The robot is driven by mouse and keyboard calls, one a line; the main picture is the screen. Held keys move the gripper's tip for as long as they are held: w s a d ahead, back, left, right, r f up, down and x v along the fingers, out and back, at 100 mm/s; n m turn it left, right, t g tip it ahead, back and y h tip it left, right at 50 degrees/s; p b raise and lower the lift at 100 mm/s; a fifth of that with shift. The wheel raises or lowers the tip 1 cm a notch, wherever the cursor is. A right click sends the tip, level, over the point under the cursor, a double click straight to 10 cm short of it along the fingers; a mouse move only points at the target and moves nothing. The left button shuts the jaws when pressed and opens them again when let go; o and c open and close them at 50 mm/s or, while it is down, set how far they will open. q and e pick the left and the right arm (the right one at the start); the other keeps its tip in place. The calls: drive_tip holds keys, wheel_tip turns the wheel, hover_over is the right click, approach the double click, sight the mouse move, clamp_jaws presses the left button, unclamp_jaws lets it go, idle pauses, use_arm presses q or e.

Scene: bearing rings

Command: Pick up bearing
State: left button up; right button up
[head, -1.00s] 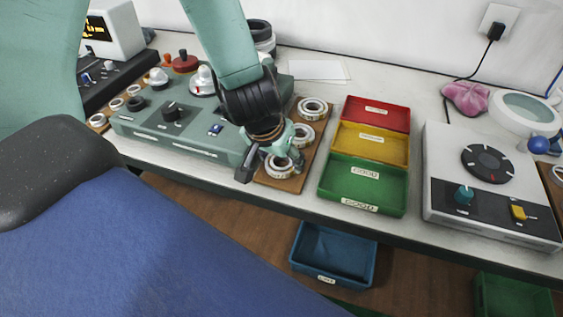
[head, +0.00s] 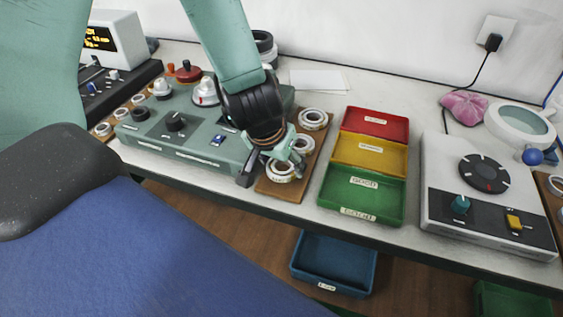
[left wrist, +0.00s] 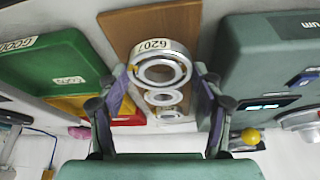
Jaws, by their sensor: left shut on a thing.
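My left gripper (head: 272,175) is at the near end of a brown wooden board (head: 303,186), shut on the nearest bearing (head: 281,171), a silver ring with a pale label. In the left wrist view this bearing (left wrist: 160,70) reads 6207 and sits between the two fingers (left wrist: 166,75). I cannot tell whether it is clear of the board. Two more bearings lie behind it on the board, a middle one (head: 303,145) partly hidden by the gripper and a far one (head: 313,119). My right gripper is not in view.
Red (head: 375,122), yellow (head: 370,152) and green (head: 361,193) trays stand right of the board. A green control box (head: 180,132) with knobs is close on its left. A grey device (head: 488,205) stands further right. A blue bin (head: 334,262) is below the bench edge.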

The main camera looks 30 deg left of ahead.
use_arm(q)
wheel_tip(320, 180, up, 15)
drive_tip(key=p, duration=1.4)
idle(0.5)
